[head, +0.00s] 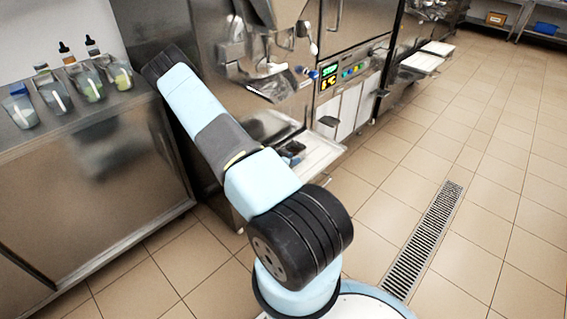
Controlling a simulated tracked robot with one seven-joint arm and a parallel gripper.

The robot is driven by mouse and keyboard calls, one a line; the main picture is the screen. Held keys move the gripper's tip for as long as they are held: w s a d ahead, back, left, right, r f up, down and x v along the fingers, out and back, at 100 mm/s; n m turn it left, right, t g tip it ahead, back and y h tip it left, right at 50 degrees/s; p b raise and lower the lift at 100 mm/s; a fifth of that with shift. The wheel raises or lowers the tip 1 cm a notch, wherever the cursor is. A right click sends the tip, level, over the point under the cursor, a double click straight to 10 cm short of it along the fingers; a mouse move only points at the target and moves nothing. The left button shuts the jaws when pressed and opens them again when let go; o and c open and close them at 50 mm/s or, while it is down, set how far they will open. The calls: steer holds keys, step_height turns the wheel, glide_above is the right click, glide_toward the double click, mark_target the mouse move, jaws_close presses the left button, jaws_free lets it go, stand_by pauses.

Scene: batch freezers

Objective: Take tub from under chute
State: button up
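The metal chute (272,86) juts from the front of the batch freezer (345,25) at upper middle. Below it is a pale tray or shelf (318,158), partly hidden by my arm. Small dark and bluish shapes (292,150) lie at its left part, too small and covered to identify. I cannot make out a tub under the chute. My arm rises from bottom middle toward upper left and ends in a dark joint by the counter. My gripper is not visible.
A steel counter (100,150) at left holds several clear containers (54,95) and two dropper bottles (65,52). A lit control panel (343,74) is right of the chute. A floor drain (425,240) runs through open tiled floor at right. Shelves with bins (495,18) stand far back.

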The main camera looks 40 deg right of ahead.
jaws_close()
stand_by(0.3)
stand_by(1.1)
